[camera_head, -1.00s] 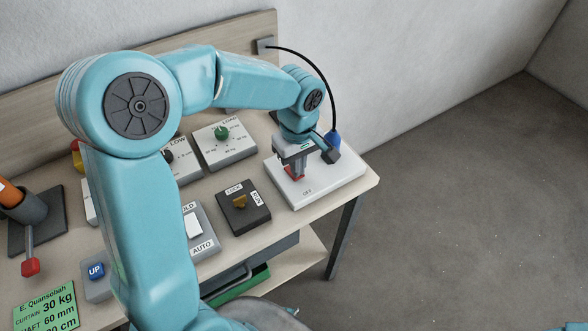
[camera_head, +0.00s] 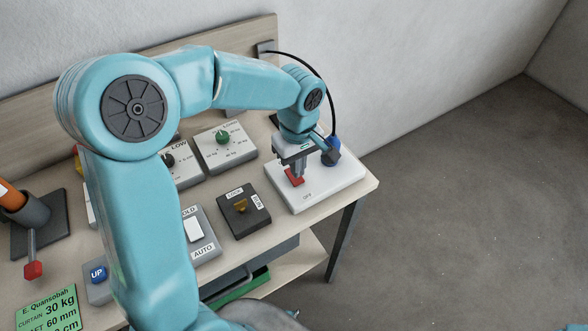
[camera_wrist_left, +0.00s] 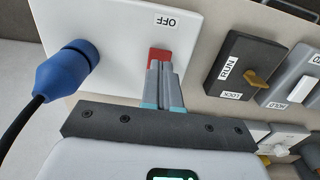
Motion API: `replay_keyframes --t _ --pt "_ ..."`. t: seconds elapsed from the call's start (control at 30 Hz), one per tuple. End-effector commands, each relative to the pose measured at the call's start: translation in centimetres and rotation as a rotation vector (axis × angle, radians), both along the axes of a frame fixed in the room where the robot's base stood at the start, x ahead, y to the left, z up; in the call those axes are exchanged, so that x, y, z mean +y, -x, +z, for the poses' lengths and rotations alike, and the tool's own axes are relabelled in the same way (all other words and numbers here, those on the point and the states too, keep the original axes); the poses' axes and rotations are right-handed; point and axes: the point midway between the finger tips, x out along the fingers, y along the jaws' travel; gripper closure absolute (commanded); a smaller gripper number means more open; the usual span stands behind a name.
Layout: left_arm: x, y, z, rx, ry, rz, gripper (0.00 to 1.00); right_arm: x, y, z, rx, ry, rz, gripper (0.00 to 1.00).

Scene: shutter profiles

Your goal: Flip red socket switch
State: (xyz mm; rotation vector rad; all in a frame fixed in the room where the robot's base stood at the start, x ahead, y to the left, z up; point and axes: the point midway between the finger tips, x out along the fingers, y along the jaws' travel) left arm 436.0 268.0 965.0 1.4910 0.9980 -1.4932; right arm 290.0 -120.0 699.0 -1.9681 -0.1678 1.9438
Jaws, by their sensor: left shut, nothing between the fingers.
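The red socket switch (camera_head: 295,176) sits on the white socket plate (camera_head: 335,186) at the right end of the bench. It also shows in the left wrist view (camera_wrist_left: 158,54), where the word OFF is printed beyond it. My left gripper (camera_head: 299,172) is shut and empty. Its fingertips (camera_wrist_left: 164,66) are at the switch and overlap its near part; whether they press on it I cannot tell. The fingers hide part of the switch. My right gripper is not in view.
A blue plug (camera_head: 333,146) with a black cable stands in the plate beside my gripper. A dark LOCK/RUN box (camera_head: 244,213) with a yellow knob is to the left. A dial box with a green knob (camera_head: 222,137) stands behind. Bare floor lies to the right.

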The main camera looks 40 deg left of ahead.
Motion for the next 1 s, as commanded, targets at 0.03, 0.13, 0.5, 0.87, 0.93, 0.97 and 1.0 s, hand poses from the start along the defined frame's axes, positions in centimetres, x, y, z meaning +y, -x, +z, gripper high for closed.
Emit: replay_keyframes --t 0.03,0.13,0.5,0.87,0.93,0.97,1.0 --pt "0.0 0.0 0.8 -0.001 0.000 0.000 1.00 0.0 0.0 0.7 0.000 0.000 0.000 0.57" --pt "0.0 0.0 1.7 -0.002 0.000 0.000 1.00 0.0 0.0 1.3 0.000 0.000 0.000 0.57" --pt "0.0 -0.1 4.9 -0.003 0.000 0.000 1.00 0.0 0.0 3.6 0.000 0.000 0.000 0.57" --pt "0.0 0.0 4.8 -0.002 0.000 0.000 1.00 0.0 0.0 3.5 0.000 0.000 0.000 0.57" --pt "0.0 0.0 4.8 -0.002 0.000 0.000 1.00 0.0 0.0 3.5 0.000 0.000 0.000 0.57" --pt "0.0 0.0 4.8 -0.002 0.000 0.000 1.00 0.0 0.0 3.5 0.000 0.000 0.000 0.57" --pt "0.0 0.0 4.8 -0.002 0.000 0.000 1.00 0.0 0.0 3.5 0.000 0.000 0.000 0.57"
